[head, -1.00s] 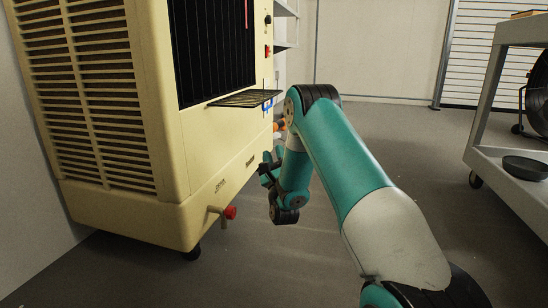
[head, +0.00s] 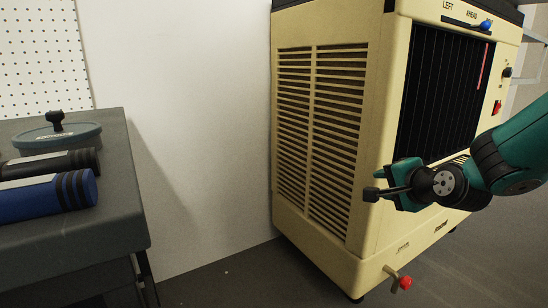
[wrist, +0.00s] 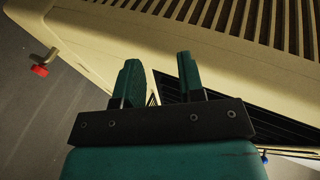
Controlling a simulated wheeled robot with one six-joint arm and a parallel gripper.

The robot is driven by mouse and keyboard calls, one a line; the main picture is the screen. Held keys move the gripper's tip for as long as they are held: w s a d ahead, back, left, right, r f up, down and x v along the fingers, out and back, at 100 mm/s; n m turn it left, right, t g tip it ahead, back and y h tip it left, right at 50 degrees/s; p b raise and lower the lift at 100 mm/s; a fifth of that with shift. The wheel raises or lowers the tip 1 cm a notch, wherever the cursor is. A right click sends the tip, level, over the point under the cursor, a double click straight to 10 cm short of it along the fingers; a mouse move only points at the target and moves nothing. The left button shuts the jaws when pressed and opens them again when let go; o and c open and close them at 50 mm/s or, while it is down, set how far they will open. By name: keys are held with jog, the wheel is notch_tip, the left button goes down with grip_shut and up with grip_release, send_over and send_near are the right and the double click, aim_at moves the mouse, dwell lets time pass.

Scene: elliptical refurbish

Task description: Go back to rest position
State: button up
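My gripper (head: 388,184) is in front of the lower front corner of the cream cooler unit (head: 390,135) in the head view, with my teal arm coming in from the right edge. In the wrist view, the two fingers of my gripper (wrist: 158,82) stand apart with nothing between them. Beyond them show the cooler's cream casing (wrist: 225,50), its slats and part of its dark front. The arm hides part of the cooler's front in the head view.
A dark grey bench (head: 70,235) at the left holds a blue cylinder (head: 45,197), a black cylinder (head: 50,162) and a round lidded item (head: 58,138). A red-ended tap (head: 403,283) sticks out low on the cooler. Floor is clear between bench and cooler.

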jog(key=s+a+r+n+g+y+p, duration=0.2)
jog(key=s+a+r+n+g+p, duration=0.3)
jog(key=s+a+r+n, duration=0.45)
jog(key=s+r+n+g+h+p, duration=0.1)
jog(key=s+r+n+g+p, duration=0.3)
jog(key=s, duration=0.8)
jog(key=s+r+n+g+p, duration=0.2)
jog(key=s+n+g+p, duration=0.3)
jog(key=s, duration=0.6)
notch_tip(320, 180, up, 36)
jog(key=n+t+p, duration=0.1)
jog(key=p, duration=3.4)
jog(key=shift+w+a, duration=0.15)
jog(key=shift+a, duration=0.25)
jog(key=shift+f, duration=0.1)
